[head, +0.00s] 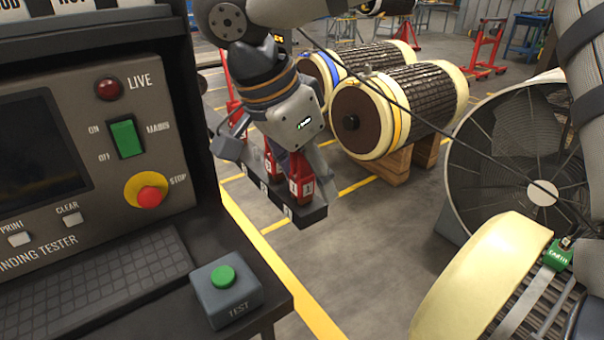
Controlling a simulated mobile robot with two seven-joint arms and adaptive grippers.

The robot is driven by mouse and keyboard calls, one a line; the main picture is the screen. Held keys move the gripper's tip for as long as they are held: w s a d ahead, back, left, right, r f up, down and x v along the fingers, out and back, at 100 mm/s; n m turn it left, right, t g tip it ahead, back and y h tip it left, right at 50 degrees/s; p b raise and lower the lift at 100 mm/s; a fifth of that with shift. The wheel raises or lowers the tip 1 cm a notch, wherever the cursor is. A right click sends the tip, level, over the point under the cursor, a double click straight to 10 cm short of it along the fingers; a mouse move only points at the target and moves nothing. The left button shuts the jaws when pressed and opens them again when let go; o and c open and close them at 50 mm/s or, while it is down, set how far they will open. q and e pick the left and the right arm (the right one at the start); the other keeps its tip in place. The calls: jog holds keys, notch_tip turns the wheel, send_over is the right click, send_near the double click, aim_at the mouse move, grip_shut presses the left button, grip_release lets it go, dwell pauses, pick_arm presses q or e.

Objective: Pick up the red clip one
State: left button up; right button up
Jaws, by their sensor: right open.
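Red clips stand upright in a black holder (313,216) beside the tester bench. The nearer red clip (300,178) has white number labels, and the holder in front of it seems marked 1. Another red clip (269,162) is behind it to the left, partly hidden. My right gripper (277,165) is open and points down over the holder. One finger is left of the clips and the other is close to the nearer clip's right side. I cannot tell whether it touches a clip. My left gripper is out of view.
The tester panel (75,235) and a green-button TEST box (226,287) are at left. A cream-rimmed rotor (480,270) with a green EARTH clip (558,255) is at lower right, before a large fan (480,160). More rotors (385,110) stand behind.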

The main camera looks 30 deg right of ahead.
grip_shut()
jog(key=shift+r, duration=0.1)
